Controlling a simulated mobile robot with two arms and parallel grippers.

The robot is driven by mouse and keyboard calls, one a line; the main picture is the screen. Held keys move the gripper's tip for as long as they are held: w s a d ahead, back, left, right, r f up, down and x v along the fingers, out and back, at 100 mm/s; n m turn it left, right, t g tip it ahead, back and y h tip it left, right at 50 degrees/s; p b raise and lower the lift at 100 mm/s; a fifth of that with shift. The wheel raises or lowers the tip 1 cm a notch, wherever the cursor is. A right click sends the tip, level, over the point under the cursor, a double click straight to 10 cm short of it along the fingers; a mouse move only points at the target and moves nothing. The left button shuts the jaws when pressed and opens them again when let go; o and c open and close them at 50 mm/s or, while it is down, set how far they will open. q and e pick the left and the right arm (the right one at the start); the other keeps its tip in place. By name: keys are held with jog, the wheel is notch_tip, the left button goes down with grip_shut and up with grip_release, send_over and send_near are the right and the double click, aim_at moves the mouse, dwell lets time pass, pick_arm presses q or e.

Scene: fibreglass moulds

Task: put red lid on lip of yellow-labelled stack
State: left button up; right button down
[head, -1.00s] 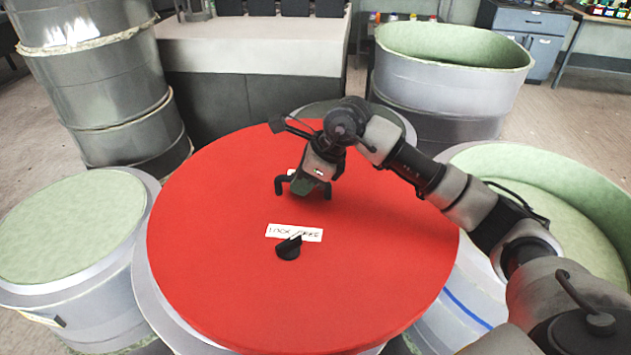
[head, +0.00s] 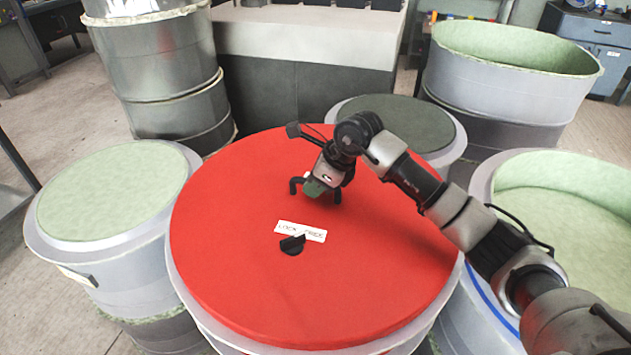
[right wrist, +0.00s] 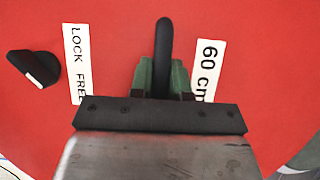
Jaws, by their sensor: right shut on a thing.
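The large round red lid (head: 300,290) fills the middle of the head view and most of the right wrist view (right wrist: 260,60). It looks level over a grey round mould stack (head: 195,325), whose rim shows below the lid's left and front edge. Whether lid and rim touch I cannot tell. My right gripper (head: 316,190) is shut on the lid's black handle (right wrist: 163,45), which stands between the green finger pads in the right wrist view. A black knob (head: 292,245) sits by the "LOCK FREE" label. No yellow label shows. My left gripper is out of view.
A green-topped mould (head: 115,195) stands close on the left, and an open green-lined mould (head: 560,200) on the right. A dark-topped mould (head: 405,122) is just behind the lid. Taller stacks (head: 165,80) and a grey bench (head: 310,35) stand at the back.

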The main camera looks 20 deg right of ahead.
jog(key=shift+r, duration=0.1)
jog(key=c, duration=1.4)
grip_release()
jog(key=o, duration=0.3)
jog(key=shift+s, duration=0.1)
